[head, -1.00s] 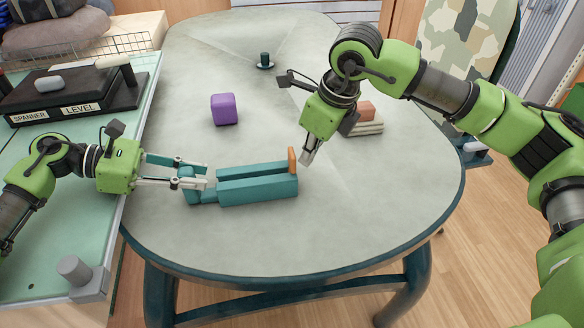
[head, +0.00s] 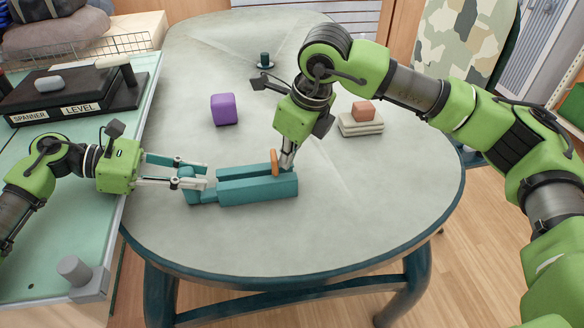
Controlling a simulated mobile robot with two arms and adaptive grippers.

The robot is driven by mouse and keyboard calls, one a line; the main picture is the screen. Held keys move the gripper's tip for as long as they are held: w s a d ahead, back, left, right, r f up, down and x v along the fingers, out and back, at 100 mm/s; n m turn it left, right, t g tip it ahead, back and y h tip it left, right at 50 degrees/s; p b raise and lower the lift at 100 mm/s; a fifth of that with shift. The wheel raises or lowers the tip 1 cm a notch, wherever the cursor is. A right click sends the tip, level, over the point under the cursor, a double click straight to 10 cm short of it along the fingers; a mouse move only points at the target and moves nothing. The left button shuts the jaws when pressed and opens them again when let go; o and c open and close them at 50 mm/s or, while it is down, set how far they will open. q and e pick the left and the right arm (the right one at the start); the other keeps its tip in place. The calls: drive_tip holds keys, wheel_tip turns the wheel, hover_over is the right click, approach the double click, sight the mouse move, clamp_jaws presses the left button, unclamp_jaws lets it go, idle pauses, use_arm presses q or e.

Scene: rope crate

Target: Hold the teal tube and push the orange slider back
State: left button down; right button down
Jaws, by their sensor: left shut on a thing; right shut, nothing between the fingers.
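The teal tube (head: 245,190) lies on the table, with a slot along its top. My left gripper (head: 193,181) is shut on the narrower teal end at the tube's left. The orange slider (head: 275,163) stands up from the slot, a little in from the tube's right end. My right gripper (head: 287,162) is shut and empty, its fingertips pointing down just right of the slider. They look to be against it, though I cannot be sure of contact.
A purple cube (head: 224,109) stands behind the tube. A pale stack (head: 361,126) with an orange block (head: 363,110) lies right of my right gripper. The table's (head: 350,225) front and right are clear.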

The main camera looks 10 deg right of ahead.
use_arm(q)
drive_tip(key=shift+f, duration=0.1)
use_arm(e)
drive_tip(key=shift+a, duration=3.6)
drive_tip(key=shift+d, duration=0.1)
drive_tip(key=shift+r, duration=1.7)
drive_tip(key=r, duration=0.1)
drive_tip(key=d+r, duration=0.1)
drive_tip(key=r, duration=0.1)
drive_tip(key=shift+r, duration=0.3)
use_arm(q)
drive_tip(key=c, duration=1.7)
unclamp_jaws()
